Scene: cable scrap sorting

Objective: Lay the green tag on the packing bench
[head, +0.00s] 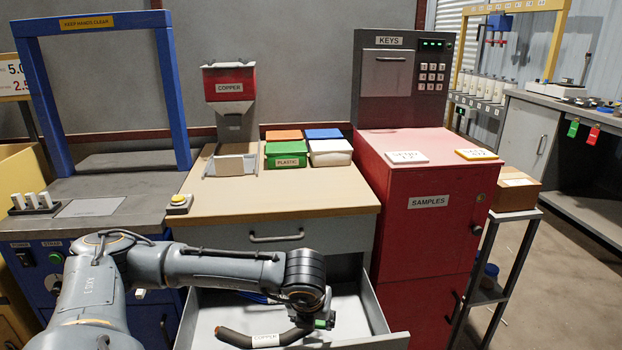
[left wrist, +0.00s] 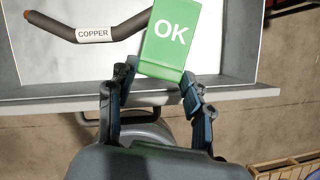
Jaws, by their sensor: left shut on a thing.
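The green tag (left wrist: 172,38), marked OK, is between the fingertips of my left gripper (left wrist: 155,80) in the left wrist view. The fingers are shut on its near end, and it extends over the open drawer (left wrist: 50,105). In the head view my left gripper (head: 318,320) is low over the drawer (head: 378,318), with only a sliver of green showing. No surface is labelled packing bench; I see a wood-topped bench (head: 290,190) above the drawer and a grey bench (head: 535,135) at the far right. My right gripper is not in view.
A dark cable (head: 236,338) labelled COPPER lies in the drawer. A red samples cabinet (head: 428,230) stands to the right.

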